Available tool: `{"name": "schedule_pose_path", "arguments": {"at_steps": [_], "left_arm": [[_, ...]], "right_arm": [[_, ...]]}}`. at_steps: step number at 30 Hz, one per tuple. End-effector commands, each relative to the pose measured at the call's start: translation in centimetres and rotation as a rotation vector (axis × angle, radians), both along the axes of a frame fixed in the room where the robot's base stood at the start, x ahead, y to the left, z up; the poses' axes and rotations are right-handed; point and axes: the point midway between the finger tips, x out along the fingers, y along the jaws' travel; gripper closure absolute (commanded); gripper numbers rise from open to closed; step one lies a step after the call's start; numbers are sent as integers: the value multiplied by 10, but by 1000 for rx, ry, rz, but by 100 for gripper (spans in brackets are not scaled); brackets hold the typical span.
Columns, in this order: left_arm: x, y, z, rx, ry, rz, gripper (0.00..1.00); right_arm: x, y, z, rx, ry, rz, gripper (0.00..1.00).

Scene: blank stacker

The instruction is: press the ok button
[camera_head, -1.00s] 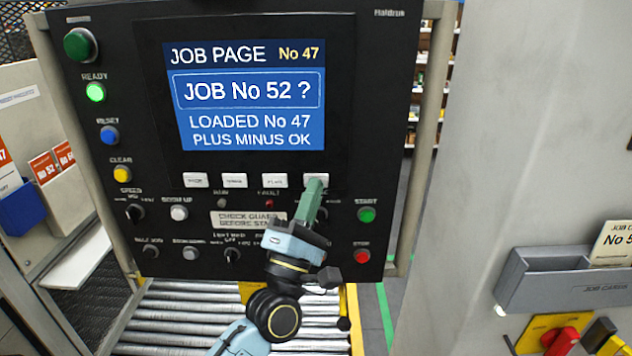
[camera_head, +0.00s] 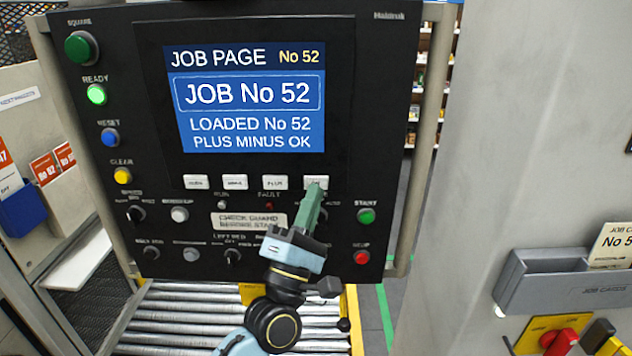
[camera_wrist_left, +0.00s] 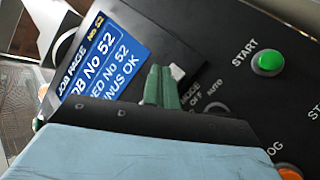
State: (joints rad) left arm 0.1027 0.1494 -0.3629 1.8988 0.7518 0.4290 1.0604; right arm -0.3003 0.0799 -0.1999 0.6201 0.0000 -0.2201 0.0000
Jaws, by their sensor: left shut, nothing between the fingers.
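The control panel (camera_head: 370,100) has a screen (camera_head: 248,97) that reads "JOB PAGE No 52", "JOB No 52" and "LOADED No 52", with "PLUS MINUS OK" below. A row of white keys sits under the screen. The rightmost white key (camera_head: 316,182) is the ok button by its place; its label is too small to read. My left gripper (camera_head: 312,192) is shut, its green fingertips just below that key and overlapping its lower edge. In the left wrist view the fingers (camera_wrist_left: 162,84) are together, with the white key (camera_wrist_left: 177,72) just beyond them. Contact cannot be told. My right gripper is not in view.
A green START button (camera_head: 366,215) and a red stop button (camera_head: 361,257) are right of the gripper. Other knobs and buttons lie to its left. A roller conveyor (camera_head: 180,315) runs below the panel. A grey card holder (camera_head: 560,275) is at right.

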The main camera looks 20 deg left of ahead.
Motion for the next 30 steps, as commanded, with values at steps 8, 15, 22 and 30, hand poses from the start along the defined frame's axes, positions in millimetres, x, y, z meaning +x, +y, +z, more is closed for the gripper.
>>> {"name": "schedule_pose_path", "arguments": {"at_steps": [8,15,22,30], "left_arm": [[-6,-2,0,-1,1,-1,100],[-29,-8,0,-2,2,-1,100],[-46,-13,0,-1,0,-1,100],[-48,-14,0,0,0,0,100]], "right_arm": [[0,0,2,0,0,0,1],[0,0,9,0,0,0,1],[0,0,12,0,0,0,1],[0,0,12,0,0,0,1]]}}
